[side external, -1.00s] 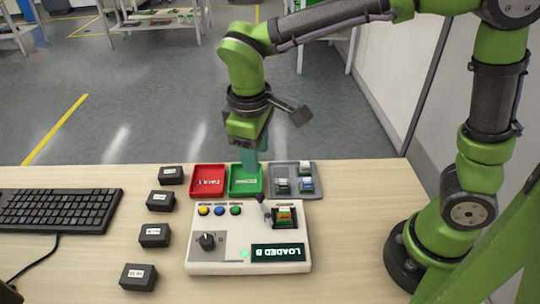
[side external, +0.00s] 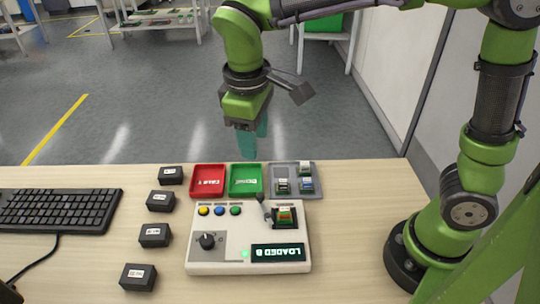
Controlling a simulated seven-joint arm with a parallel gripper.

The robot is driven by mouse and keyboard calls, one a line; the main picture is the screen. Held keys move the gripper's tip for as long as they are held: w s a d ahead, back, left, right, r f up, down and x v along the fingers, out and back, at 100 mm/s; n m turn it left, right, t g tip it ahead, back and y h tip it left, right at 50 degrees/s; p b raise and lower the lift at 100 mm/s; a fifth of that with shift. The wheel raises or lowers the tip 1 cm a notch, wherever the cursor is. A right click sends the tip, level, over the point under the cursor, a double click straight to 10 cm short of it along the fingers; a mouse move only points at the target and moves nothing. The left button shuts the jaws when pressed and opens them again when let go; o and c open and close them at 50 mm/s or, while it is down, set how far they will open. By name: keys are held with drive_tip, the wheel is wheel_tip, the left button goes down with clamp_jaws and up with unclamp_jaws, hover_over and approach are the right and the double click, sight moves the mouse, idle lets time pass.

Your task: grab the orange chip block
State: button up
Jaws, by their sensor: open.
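My gripper (side external: 254,146), with teal fingers, is open and empty. It hangs above the far side of the green tray (side external: 246,193). A small block with orange and green on its top (side external: 285,215) sits in the dark socket at the right of the white tester box (side external: 207,263). The gripper is apart from it, farther back and to the left. The grey tray (side external: 317,193) holds three small blocks: one at the back (side external: 305,168), one with green (side external: 282,186) and one with blue (side external: 306,185). None of these shows clear orange.
A red tray (side external: 208,193) stands left of the green one. The tester has a small lever (side external: 262,203) beside the socket, several buttons, a knob and a display reading "LOADED B". Several black boxes (side external: 154,235) and a keyboard (side external: 55,208) are at the left.

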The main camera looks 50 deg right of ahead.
drive_tip(key=shift+o, duration=0.8)
drive_tip(key=n+y, duration=0.1)
drive_tip(key=n, duration=0.3)
hover_over(285, 210)
drive_tip(key=f, duration=0.1)
drive_tip(key=shift+g, duration=0.4)
wheel_tip(285, 210, down, 17)
drive_tip(key=shift+r, duration=0.1)
drive_tip(key=shift+c, duration=0.3)
clamp_jaws()
